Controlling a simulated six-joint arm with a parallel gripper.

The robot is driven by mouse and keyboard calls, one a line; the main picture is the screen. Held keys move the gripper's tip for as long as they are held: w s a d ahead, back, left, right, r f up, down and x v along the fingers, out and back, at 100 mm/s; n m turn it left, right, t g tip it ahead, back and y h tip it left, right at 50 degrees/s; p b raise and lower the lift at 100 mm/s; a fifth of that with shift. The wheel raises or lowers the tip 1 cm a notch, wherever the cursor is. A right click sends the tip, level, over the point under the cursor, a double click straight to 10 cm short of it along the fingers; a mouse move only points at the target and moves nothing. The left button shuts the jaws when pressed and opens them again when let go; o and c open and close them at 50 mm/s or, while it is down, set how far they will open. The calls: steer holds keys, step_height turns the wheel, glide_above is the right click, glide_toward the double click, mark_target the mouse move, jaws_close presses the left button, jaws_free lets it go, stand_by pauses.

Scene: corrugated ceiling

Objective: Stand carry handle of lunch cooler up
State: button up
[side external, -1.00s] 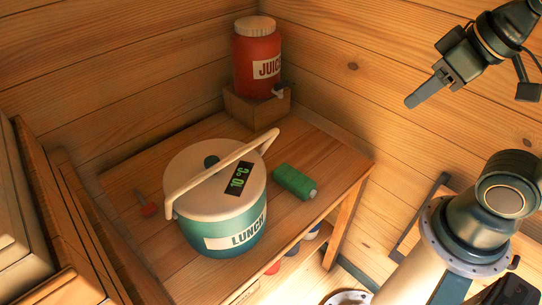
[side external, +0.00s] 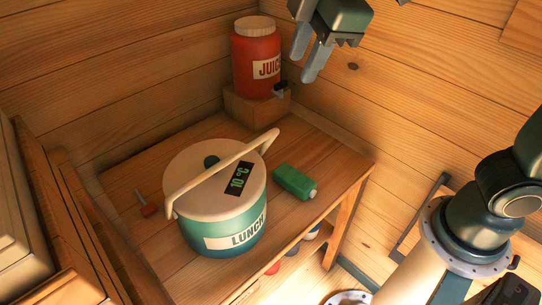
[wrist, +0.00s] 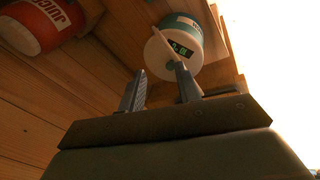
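The lunch cooler (side external: 222,222) stands on the wooden table, teal with a cream lid and a LUNCH label. Its cream carry handle (side external: 221,176) lies tilted low across the lid, reaching from the left front to the right back. A small display on the lid reads 10 °C. My gripper (side external: 306,64) is open and empty, high above the table's back right, apart from the cooler. In the wrist view the cooler (wrist: 186,27) and handle (wrist: 162,52) show beyond my fingers (wrist: 160,88); one finger partly covers the handle.
A red juice jug (side external: 257,62) stands on a wooden block (side external: 245,108) in the back corner. A green bottle (side external: 294,182) lies right of the cooler. A small red-ended item (side external: 148,210) lies to its left. Wooden walls enclose the table.

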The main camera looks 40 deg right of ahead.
mark_target(233, 155)
steer(key=a+f+n, duration=0.1)
steer(key=a+n, duration=0.4)
steer(key=a, duration=0.5)
steer(key=shift+w+a, duration=0.25)
steer(key=shift+w, duration=0.05)
steer(key=shift+g, duration=0.3)
steer(key=x, duration=1.3)
steer(key=shift+w+d+f, duration=0.1)
steer(key=shift+w+f, duration=0.1)
steer(key=shift+f, duration=0.15)
jaws_close()
